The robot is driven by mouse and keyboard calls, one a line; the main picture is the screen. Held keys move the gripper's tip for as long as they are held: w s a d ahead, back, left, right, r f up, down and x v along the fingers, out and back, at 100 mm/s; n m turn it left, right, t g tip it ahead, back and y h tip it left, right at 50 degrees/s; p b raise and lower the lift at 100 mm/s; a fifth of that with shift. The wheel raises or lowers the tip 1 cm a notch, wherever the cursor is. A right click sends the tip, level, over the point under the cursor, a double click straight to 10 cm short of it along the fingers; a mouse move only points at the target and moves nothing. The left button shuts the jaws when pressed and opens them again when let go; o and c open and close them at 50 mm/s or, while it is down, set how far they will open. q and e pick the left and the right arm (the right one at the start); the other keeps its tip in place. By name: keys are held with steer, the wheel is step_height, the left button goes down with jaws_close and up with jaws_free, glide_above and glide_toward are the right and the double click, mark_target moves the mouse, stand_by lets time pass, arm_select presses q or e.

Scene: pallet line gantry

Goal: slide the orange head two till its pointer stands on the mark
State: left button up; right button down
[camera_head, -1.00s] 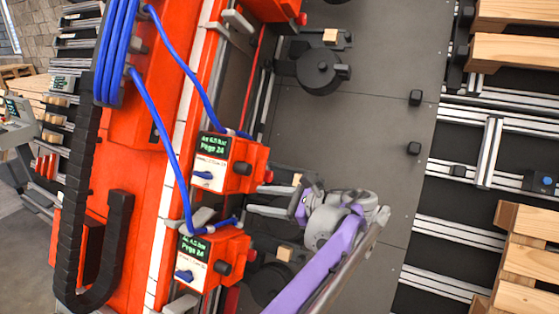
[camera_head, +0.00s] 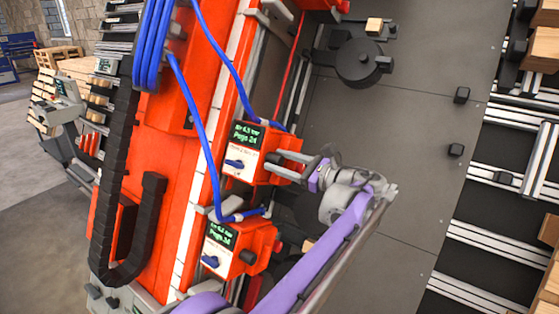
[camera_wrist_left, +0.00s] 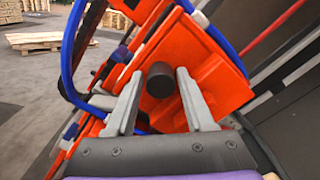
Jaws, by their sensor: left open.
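Two orange heads sit on the orange gantry beam, each with a green-lit display and a blue hose. The upper head (camera_head: 260,138) is at my left gripper (camera_head: 272,163); the lower head (camera_head: 228,240) has a black knob (camera_head: 248,257) on its side. My left gripper is open, its fingers pointing at the upper head's side face. In the left wrist view, a black knob (camera_wrist_left: 160,80) on an orange head (camera_wrist_left: 205,75) stands between the open fingers, with gaps on both sides. I cannot make out the pointer or mark. My right gripper is not in view.
Blue hoses (camera_head: 201,120) run down to the heads. A black cable chain (camera_head: 117,160) hangs at the left of the beam. A dark round fixture (camera_head: 358,62) stands above right. The grey plate (camera_head: 400,130) right of my gripper is mostly open.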

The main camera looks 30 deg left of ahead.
arm_select(q)
steer(key=shift+a, duration=0.2)
steer(key=shift+c, duration=0.3)
jaws_close()
stand_by(1.1)
